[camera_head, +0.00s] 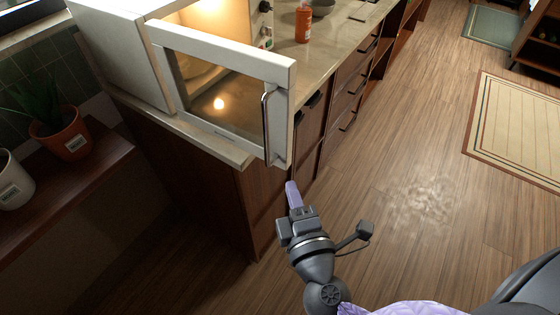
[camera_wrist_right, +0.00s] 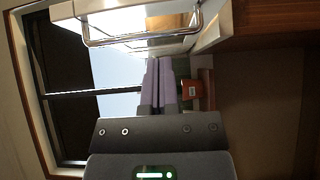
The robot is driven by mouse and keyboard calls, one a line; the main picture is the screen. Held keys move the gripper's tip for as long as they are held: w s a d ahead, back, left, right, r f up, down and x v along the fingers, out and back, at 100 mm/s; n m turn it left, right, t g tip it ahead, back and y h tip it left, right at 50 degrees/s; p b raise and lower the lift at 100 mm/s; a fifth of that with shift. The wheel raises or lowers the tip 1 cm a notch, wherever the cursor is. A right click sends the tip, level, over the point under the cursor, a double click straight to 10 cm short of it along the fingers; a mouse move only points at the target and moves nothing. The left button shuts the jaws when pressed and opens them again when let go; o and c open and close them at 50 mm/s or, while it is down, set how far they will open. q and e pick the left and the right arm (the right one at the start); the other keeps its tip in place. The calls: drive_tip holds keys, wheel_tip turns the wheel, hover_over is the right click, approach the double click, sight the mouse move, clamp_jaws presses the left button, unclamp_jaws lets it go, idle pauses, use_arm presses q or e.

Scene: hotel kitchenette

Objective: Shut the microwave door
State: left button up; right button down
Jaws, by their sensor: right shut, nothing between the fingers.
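The white microwave (camera_head: 125,45) stands on the counter at the upper left in the head view, its inside lit. Its door (camera_head: 215,42) stands open, swung out past the counter's front edge, with a glass window and a metal handle (camera_head: 268,125) at its free end. The handle also shows at the top of the right wrist view (camera_wrist_right: 140,38). My right gripper (camera_head: 293,190) is shut and empty, its lilac fingers pointing up the picture, just below the door's handle end and apart from it. The fingers show in the wrist view too (camera_wrist_right: 158,85). My left gripper is not in view.
An orange bottle (camera_head: 303,24) and a dark bowl (camera_head: 322,8) stand on the counter behind the door. Drawers with dark handles (camera_head: 350,85) run along the counter front. A potted plant (camera_head: 66,135) and a white pot (camera_head: 12,182) sit on a wooden ledge at left. The floor at right is open.

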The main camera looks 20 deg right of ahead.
sight(275, 135)
drive_tip(key=w, duration=0.3)
drive_tip(key=w+p, duration=0.1)
drive_tip(key=w, duration=0.2)
drive_tip(key=w+d+p, duration=0.1)
drive_tip(key=w, duration=0.2)
drive_tip(key=shift+w+r, duration=0.2)
drive_tip(key=shift+w, duration=0.35)
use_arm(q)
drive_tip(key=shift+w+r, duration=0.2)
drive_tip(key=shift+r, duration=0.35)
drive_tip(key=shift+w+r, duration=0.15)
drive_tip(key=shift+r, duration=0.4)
use_arm(e)
drive_tip(key=shift+w, duration=0.1)
